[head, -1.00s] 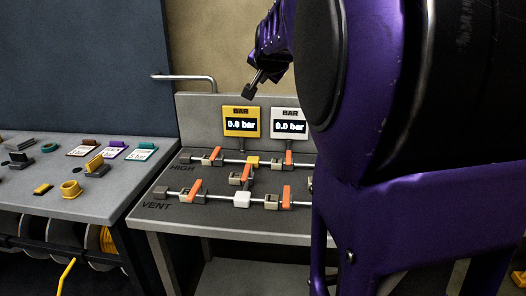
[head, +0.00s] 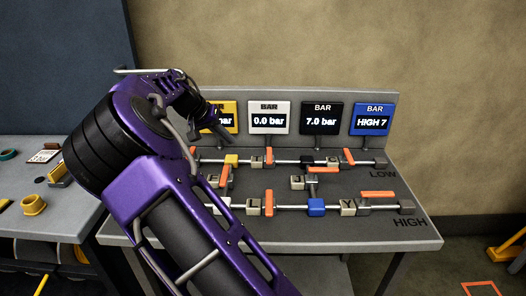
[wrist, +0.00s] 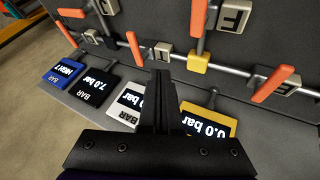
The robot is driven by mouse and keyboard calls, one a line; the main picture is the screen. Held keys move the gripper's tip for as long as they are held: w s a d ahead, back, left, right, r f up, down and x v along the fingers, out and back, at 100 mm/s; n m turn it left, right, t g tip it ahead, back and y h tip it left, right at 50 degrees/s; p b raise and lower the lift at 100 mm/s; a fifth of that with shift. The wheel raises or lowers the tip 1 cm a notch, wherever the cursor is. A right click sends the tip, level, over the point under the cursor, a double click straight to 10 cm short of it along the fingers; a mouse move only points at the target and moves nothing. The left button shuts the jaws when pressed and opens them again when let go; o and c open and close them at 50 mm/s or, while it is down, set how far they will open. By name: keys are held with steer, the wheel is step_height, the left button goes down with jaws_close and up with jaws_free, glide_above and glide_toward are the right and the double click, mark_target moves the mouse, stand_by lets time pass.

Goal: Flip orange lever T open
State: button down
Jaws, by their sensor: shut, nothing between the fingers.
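Several orange levers sit on valves along the pipes of the sloped grey panel. On the upper pipe in the head view are a left lever (head: 193,158), a middle lever (head: 269,157) and a right lever (head: 349,157). I cannot read a T on any letter tag, so I cannot tell which is lever T. My gripper (head: 223,135) is shut and empty, in front of the yellow and white displays. In the wrist view its dark fingers (wrist: 162,80) are together, apart from the nearest levers (wrist: 134,46) (wrist: 275,84). My arm hides part of the panel's left side.
Yellow (head: 222,117), white (head: 268,117), black (head: 321,118) and blue (head: 371,118) displays stand along the panel's back. A lower pipe has a flat-lying lever (head: 377,194) at right. A side table (head: 70,212) stands left. Floor at right is mostly clear.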

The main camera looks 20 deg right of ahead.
mark_target(269, 158)
steer(key=shift+f, duration=0.4)
steer(key=shift+d, duration=0.15)
steer(key=x, duration=1)
steer(key=shift+s+d+f, duration=0.1)
steer(key=shift+d, duration=0.1)
steer(key=shift+s+d, duration=0.25)
steer(key=shift+d, duration=0.3)
steer(key=shift+s+d, duration=0.3)
steer(key=shift+d, duration=0.25)
steer(key=shift+s+d, duration=0.15)
steer(key=shift+d, duration=0.3)
steer(key=shift+s, duration=0.1)
